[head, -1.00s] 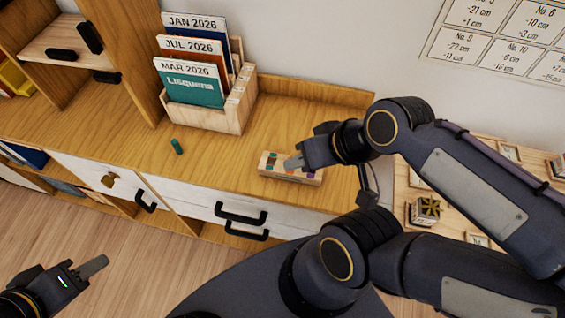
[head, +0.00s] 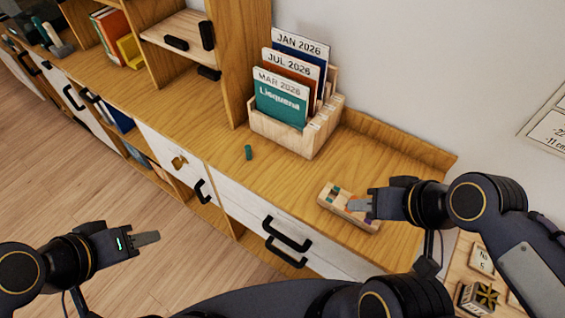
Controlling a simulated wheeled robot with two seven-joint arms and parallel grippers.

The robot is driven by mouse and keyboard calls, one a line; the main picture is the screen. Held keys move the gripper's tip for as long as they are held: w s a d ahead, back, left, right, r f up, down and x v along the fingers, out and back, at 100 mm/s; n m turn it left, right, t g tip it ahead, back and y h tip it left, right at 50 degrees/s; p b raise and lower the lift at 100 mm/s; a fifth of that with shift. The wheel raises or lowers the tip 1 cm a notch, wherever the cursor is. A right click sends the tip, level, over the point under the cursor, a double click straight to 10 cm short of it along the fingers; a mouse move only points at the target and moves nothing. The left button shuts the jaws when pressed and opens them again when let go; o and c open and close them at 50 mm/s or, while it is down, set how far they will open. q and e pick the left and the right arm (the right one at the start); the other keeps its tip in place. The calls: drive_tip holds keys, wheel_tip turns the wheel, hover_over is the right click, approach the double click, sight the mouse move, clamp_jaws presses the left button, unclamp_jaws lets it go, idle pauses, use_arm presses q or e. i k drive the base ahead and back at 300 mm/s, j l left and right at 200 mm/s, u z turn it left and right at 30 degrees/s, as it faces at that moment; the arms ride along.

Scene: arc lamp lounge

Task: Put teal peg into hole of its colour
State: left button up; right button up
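The teal peg (head: 248,152) stands on the wooden counter, left of the file holder, touched by neither gripper. The pale wooden hole block (head: 330,207) lies near the counter's front edge. It has coloured marks, one of them teal; some of its top is hidden by my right gripper (head: 358,206). The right fingers are over or beside the block, and I cannot tell whether they touch it or what is between them. My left gripper (head: 147,238) is over the floor in front of the cabinet, away from the peg. Its fingers overlap, so its opening is unclear.
A wooden file holder (head: 282,133) with dated folders stands behind the peg. A shelf unit (head: 243,60) rises left of it. Drawers with black handles (head: 287,233) are below the counter edge. The counter between peg and block is clear. A lower wooden surface with small boxes (head: 478,297) is at right.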

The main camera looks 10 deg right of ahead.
sight(334, 199)
drive_tip(key=i+j+z, duration=0.1)
drive_tip(key=j, duration=0.25)
drive_tip(key=i+j, duration=0.15)
drive_tip(key=j, duration=0.2)
drive_tip(key=i+j+z, duration=0.15)
drive_tip(key=j, duration=0.15)
drive_tip(key=i+j+z, duration=0.1)
drive_tip(key=j, duration=0.25)
drive_tip(key=i+j, duration=0.1)
drive_tip(key=j, duration=0.3)
drive_tip(key=z, duration=0.05)
